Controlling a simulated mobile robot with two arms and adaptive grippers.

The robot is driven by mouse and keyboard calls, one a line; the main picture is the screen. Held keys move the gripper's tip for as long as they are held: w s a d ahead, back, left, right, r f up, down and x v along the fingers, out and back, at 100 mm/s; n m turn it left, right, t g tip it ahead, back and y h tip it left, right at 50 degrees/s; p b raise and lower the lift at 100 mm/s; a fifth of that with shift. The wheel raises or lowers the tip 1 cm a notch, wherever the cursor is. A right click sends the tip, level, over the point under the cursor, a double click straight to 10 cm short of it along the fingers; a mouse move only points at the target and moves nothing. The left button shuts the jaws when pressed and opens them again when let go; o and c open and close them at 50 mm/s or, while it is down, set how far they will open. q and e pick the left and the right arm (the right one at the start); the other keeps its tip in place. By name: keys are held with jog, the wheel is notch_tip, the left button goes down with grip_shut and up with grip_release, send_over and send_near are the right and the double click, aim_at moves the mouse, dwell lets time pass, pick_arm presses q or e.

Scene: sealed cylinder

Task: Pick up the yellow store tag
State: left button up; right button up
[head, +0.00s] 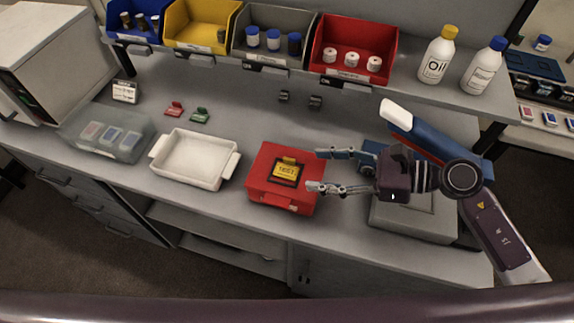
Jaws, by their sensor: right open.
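The yellow tag (286,171), with dark lettering, lies on top of the red case (265,195), on a dark square patch. My right gripper (318,170) is open and empty, with its fingers pointing left toward the tag. Its fingertips are just right of the tag in the picture, over the right edge of the red case. I cannot tell their exact height above the case. My left gripper is not in view.
A white tray (154,160) stands left of the case, beside a clear lidded box (76,135). A red tag (174,108) and a green tag (200,115) lie behind. A grey box (412,222) is under my right arm. Coloured bins (340,78) line the shelf.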

aim_at(293, 171)
jog(key=shift+a+r+p, duration=0.1)
jog(key=shift+a+p, duration=0.3)
jog(key=shift+a, duration=0.55)
jog(key=shift+w+a+p, duration=0.2)
jog(key=shift+a+p, duration=0.1)
jog(key=shift+a, duration=0.05)
jog(key=p+x, duration=0.1)
jog(key=x, duration=0.2)
jog(key=shift+w+f+p, duration=0.3)
jog(key=shift+w+p, duration=0.05)
jog(key=shift+p, duration=0.05)
jog(key=shift+a+f, duration=0.3)
jog(key=shift+a, duration=0.25)
jog(key=shift+c, duration=0.5)
jog(key=c, duration=0.8)
